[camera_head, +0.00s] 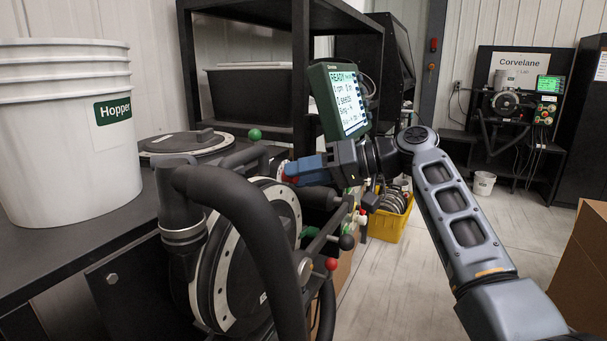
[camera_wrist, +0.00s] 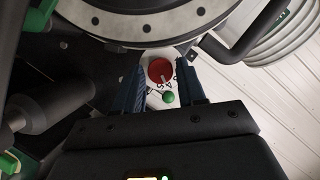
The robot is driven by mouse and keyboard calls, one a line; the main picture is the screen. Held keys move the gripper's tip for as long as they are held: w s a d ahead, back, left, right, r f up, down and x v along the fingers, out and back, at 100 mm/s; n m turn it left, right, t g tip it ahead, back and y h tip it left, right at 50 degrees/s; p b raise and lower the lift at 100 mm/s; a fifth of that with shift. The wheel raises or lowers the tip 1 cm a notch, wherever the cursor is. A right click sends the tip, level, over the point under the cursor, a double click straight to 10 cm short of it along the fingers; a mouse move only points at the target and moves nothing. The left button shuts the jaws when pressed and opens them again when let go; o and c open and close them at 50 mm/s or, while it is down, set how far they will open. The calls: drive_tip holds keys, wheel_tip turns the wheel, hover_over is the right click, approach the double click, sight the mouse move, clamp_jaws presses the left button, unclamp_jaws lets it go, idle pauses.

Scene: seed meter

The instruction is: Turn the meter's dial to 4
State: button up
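The seed meter (camera_head: 288,205) is a black round housing with a pale ring, at the left-centre of the head view. In the wrist view its dial (camera_wrist: 184,77) is a small white plate with dark marks too small to read surely. A round red knob (camera_wrist: 160,70) sits on the plate, and a green ball (camera_wrist: 168,98) is just below it in the picture. My gripper (camera_head: 290,170) has blue fingers and reaches the meter's upper right side. In the wrist view my gripper (camera_wrist: 161,76) is open, its fingers apart on either side of the red knob, with white plate showing between.
A black hose (camera_head: 245,215) curves before the meter. A white Hopper bucket (camera_head: 62,140) stands on the bench at left. A green-framed display (camera_head: 338,100) is just behind my gripper. Red- and black-knobbed levers (camera_head: 331,264) project below. Open floor (camera_head: 400,270) lies to the right.

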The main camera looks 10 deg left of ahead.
drive_tip(key=b+v, duration=0.1)
drive_tip(key=v, duration=0.6)
drive_tip(key=shift+d+b, duration=0.35)
drive_tip(key=shift+r, duration=0.1)
